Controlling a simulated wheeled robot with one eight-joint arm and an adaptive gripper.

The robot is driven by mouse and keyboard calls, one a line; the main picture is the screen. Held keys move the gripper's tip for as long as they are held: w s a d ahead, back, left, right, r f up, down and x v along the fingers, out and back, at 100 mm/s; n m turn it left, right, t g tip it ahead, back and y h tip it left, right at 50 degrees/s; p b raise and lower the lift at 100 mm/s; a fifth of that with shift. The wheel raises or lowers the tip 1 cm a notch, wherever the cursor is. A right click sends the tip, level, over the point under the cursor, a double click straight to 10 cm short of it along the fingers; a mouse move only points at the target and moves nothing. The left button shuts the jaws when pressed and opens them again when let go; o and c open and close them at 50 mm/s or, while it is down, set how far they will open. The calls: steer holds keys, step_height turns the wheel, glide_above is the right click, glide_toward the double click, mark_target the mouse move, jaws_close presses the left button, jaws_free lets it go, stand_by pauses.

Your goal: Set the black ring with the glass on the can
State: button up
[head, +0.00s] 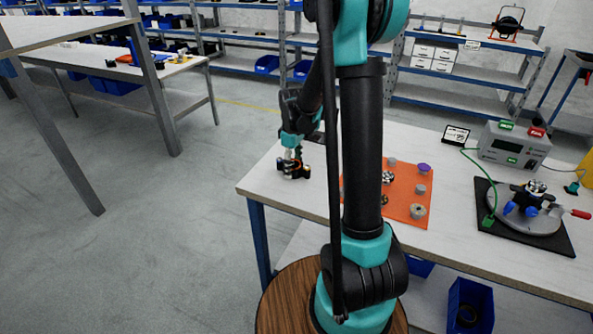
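My gripper (294,171) is above or at the far left part of the workbench, left of my arm's column. Its fingers are dark and small in this view; I cannot tell whether they are open or shut, or whether they hold anything. A round grey fixture (548,221) on a black mat at the right holds a short dark body with a silver top (537,187), which may be the can, between blue clamps. I cannot make out the black ring with the glass for certain. My arm hides part of the bench.
An orange mat (400,209) with several small parts, one a purple knob (424,168), lies mid-bench, partly behind my arm. A grey tester (514,144) with a green lead stands behind the fixture. A red-handled tool (580,214) is at the right. Left bench front is bare.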

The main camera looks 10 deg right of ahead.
steer(key=shift+c, duration=0.4)
steer(key=shift+r, duration=3)
steer(key=shift+w, duration=0.1)
